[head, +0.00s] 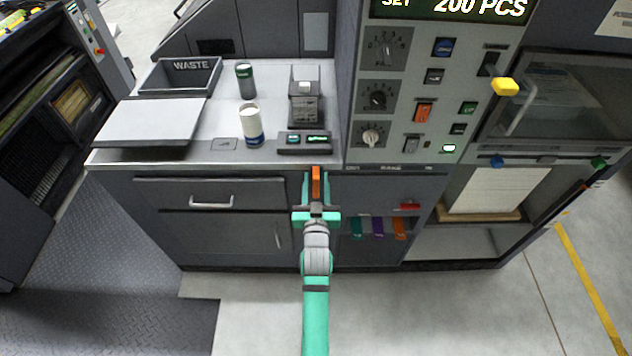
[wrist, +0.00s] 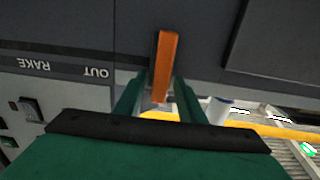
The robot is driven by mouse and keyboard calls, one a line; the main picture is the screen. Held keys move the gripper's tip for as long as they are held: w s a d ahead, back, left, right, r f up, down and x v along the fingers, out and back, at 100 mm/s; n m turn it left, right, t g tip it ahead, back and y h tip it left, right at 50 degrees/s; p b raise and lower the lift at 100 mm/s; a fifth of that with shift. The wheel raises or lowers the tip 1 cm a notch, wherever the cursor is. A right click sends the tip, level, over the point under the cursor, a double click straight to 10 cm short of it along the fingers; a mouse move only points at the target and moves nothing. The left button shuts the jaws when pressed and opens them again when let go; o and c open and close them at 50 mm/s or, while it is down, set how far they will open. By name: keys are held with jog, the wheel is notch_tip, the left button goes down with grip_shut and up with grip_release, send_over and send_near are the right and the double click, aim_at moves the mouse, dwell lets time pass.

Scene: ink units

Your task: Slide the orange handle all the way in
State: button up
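The orange handle (head: 316,182) stands out from the dark front of the cabinet, just below the worktop edge. In the wrist view the orange handle (wrist: 165,62) is an upright bar in a dark slot, beside the upside-down words OUT and RAKE. My gripper (head: 316,196) is directly in front of it. Its green fingers (wrist: 159,84) are spread, one on each side of the handle. Gaps show beside the handle in the head view, so the fingers look open around it. Whether one finger touches it, I cannot tell.
The worktop above holds a waste bin (head: 180,75), a white and blue container (head: 251,126), a dark can (head: 245,80) and a small device (head: 305,97). A control panel (head: 410,90) rises at the right. Coloured tabs (head: 378,227) hang below it. Grey floor lies in front.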

grip_shut()
jog(key=shift+d, duration=0.15)
